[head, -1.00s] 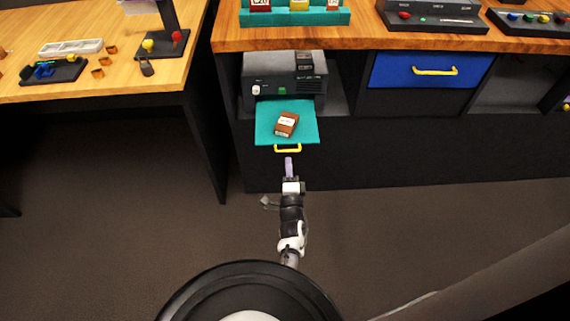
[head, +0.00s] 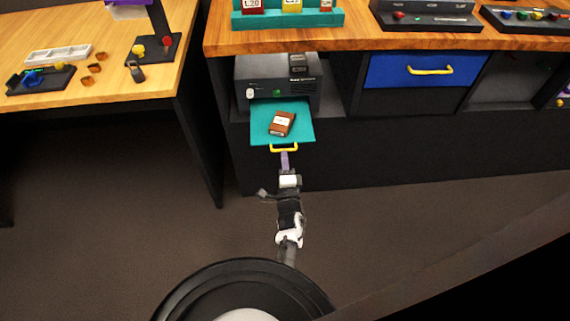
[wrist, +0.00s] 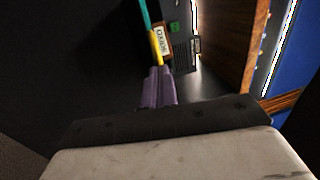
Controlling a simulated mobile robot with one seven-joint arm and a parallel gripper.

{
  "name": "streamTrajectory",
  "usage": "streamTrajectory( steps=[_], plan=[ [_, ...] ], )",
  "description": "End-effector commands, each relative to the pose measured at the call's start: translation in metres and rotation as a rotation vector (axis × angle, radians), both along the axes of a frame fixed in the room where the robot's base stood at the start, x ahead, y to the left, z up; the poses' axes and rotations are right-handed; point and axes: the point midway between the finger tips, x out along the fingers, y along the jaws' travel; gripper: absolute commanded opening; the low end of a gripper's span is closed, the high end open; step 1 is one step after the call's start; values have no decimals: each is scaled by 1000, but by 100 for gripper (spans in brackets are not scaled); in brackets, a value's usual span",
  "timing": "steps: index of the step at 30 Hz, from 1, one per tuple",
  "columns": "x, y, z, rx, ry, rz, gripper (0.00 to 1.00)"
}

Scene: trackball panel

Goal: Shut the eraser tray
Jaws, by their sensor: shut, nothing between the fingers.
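The eraser tray (head: 262,132) is a teal tray pulled out of the dark grey machine (head: 268,77) under the counter. A brown box with a white label (head: 281,123) lies on it. The tray's yellow handle (head: 284,148) is at its front edge. My gripper (head: 285,156) is shut and empty, with its purple fingertips right at the handle. In the wrist view, the purple fingers (wrist: 158,82) point at the yellow handle (wrist: 155,47), with the teal tray edge (wrist: 144,14) and the brown box (wrist: 165,42) beyond. I cannot tell whether the fingers touch the handle.
A blue drawer with a yellow handle (head: 430,70) is right of the machine. The wooden counter (head: 300,39) runs above. A wooden table (head: 100,80) with small parts stands at the left. The floor (head: 400,240) in front is clear.

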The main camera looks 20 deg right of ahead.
Motion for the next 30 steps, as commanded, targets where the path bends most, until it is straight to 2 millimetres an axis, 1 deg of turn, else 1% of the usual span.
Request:
streamTrajectory(
  steps=[1, 5, 12, 18, 24, 30],
  plan=[
    [10, -2, 1, 0, -3, 2, 0],
    [37, -10, 0, 0, -3, 2, 0],
    [93, -27, -1, -1, -3, 1, 0],
    [131, -38, -2, -1, -2, 0, 0],
    [155, -45, -2, 0, -1, 0, 0],
    [165, -47, 0, 0, 0, 1, 0]
  ],
)
